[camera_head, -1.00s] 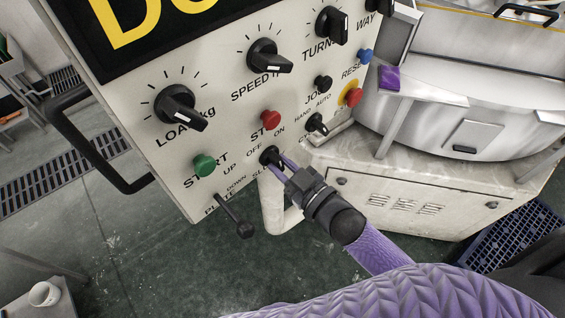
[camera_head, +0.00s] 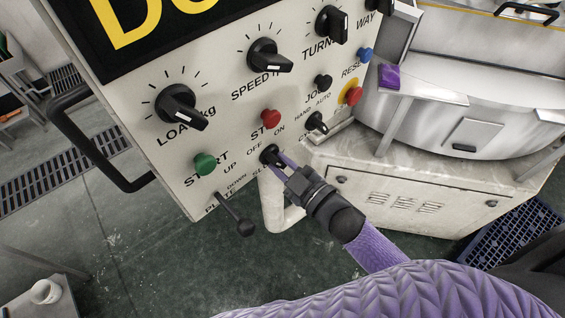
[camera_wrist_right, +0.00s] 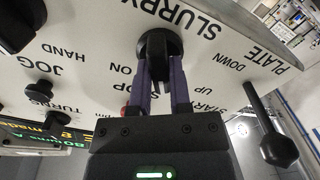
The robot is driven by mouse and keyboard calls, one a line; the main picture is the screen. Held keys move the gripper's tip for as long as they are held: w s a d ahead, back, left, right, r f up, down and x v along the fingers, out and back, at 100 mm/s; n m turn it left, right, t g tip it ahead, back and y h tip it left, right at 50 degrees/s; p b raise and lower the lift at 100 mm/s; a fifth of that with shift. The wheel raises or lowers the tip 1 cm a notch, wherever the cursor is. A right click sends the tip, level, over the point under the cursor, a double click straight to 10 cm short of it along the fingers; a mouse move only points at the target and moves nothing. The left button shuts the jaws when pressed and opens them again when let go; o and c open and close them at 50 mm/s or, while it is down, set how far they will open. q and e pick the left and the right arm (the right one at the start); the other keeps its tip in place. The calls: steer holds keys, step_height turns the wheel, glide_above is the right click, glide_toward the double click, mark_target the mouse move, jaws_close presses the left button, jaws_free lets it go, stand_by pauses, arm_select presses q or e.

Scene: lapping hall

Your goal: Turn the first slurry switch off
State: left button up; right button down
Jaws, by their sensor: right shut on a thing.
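The slurry switch (camera_head: 270,155) is a black rotary knob low on the cream control panel (camera_head: 215,110), with OFF and ON marked above it. In the right wrist view the same switch (camera_wrist_right: 160,45) sits under the SLURRY label. My right gripper (camera_head: 281,161) has its purple fingers on either side of the knob's grip bar, shut on it. The fingers (camera_wrist_right: 161,88) also show in the right wrist view. They hide part of the knob, so its exact setting is hard to read. My left gripper is not in view.
The black plate lever (camera_head: 238,215) sticks out to the left of the switch. The green start button (camera_head: 204,164), red stop button (camera_head: 271,118) and hand/auto knob (camera_head: 316,122) are close around. A black handle (camera_head: 95,140) projects from the panel's left side.

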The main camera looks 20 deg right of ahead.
steer(key=shift+r, duration=0.1)
steer(key=c, duration=0.6)
jaws_free()
steer(key=shift+o, duration=0.2)
steer(key=v, duration=1)
steer(key=shift+b, duration=0.4)
